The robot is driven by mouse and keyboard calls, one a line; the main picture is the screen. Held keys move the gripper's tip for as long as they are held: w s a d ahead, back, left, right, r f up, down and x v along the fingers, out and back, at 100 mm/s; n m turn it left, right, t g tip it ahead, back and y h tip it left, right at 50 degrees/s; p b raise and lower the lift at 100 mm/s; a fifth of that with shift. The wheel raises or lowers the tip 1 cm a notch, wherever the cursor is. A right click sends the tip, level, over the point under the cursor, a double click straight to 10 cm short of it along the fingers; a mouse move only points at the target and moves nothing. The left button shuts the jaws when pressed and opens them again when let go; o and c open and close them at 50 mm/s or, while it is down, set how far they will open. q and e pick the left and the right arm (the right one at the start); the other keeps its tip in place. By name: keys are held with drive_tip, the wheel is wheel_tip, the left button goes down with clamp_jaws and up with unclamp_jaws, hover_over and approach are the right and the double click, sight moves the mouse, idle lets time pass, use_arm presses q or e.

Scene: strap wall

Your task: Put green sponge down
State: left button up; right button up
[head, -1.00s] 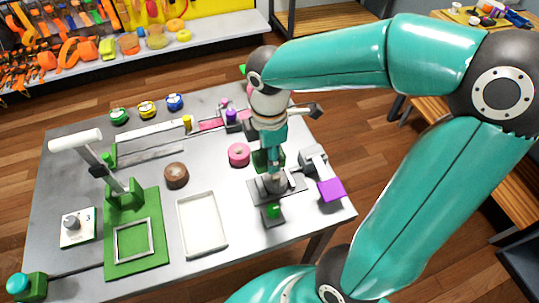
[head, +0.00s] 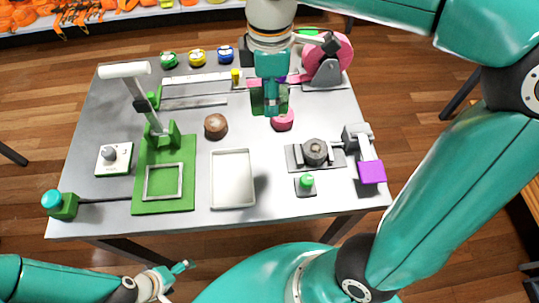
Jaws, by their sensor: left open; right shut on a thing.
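My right gripper (head: 270,106) points down over the back middle of the table and is shut on the green sponge (head: 257,101). The sponge is a dark green block, partly hidden behind the fingers. My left gripper (head: 178,277) is open and empty at the bottom of the view, in front of the table's near edge.
The grey table (head: 95,210) holds an empty white tray (head: 232,205), a green press with an upright lever (head: 163,206), a brown round piece (head: 216,126) and a grey fixture (head: 316,153). A pink roll (head: 330,55) stands at the back right.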

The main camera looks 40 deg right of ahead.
sight(269, 157)
wheel_tip(269, 157, down, 19)
drive_tip(key=shift+f+b, duration=0.2)
drive_tip(key=shift+b, duration=0.5)
drive_tip(key=shift+f, duration=0.15)
drive_tip(key=o, duration=1.1)
drive_tip(key=shift+r, duration=0.35)
wheel_tip(269, 157, up, 12)
drive_tip(key=shift+f+p, duration=0.15)
drive_tip(key=shift+p, duration=0.35)
drive_tip(key=shift+s, duration=0.1)
